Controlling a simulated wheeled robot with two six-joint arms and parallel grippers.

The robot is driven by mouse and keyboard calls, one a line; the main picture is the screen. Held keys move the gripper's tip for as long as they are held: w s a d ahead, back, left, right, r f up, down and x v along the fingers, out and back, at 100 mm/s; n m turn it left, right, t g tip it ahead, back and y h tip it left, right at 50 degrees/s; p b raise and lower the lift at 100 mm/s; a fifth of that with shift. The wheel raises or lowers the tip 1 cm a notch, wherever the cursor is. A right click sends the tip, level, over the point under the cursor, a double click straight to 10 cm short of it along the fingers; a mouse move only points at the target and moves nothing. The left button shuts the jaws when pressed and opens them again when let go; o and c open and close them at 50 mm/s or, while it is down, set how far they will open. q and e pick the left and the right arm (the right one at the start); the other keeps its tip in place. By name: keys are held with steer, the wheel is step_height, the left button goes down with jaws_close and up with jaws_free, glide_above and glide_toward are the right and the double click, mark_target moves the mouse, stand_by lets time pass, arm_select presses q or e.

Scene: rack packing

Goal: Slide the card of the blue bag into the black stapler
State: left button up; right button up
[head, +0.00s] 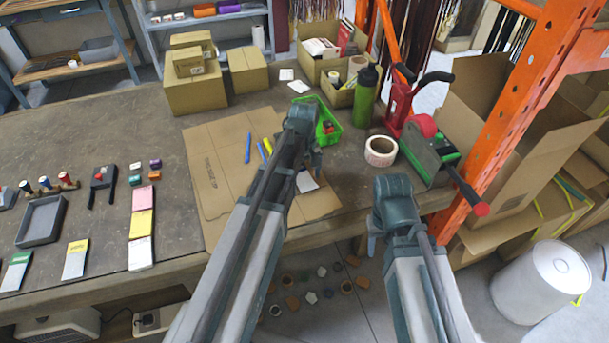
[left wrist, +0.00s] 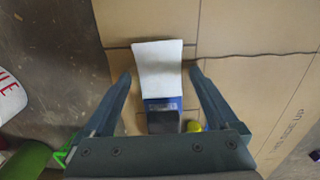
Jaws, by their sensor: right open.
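A white card (left wrist: 158,62) lies on the flattened cardboard in the left wrist view, with a blue part (left wrist: 162,102), apparently the blue bag, below it. A black piece (left wrist: 163,122) adjoins the blue part; I cannot tell whether it is the black stapler. The white card also shows in the head view (head: 307,182), beside my left gripper, which hides the rest. My left gripper (left wrist: 159,75) is open, its fingers on either side of the card and apart from it. My right gripper (head: 373,245) is open at the table's front edge, partly hidden by its own wrist.
A green basket (head: 328,118), green bottle (head: 365,95), tape roll (head: 381,151) and red-handled tape dispenser (head: 425,150) stand at the back right. Blue and yellow markers (head: 248,148) lie on the cardboard sheet (head: 215,165). An orange rack post (head: 500,110) rises at the right.

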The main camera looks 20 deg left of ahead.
stand_by(0.3)
arm_select(q)
step_height(320, 180, up, 14)
steer(key=p, duration=1.3)
steer(key=shift+f+p, duration=0.1)
steer(key=shift+p, duration=0.3)
steer(key=s+d+m, duration=0.4)
steer(key=s, duration=0.2)
steer(key=s+d+m, duration=0.4)
steer(key=s+d, duration=0.1)
steer(key=s, duration=0.1)
steer(key=s+d+m+y, duration=0.1)
steer(key=s+d+m, duration=0.3)
steer(key=s, duration=0.1)
steer(key=shift+s+d, duration=0.3)
steer(key=shift+s, duration=0.1)
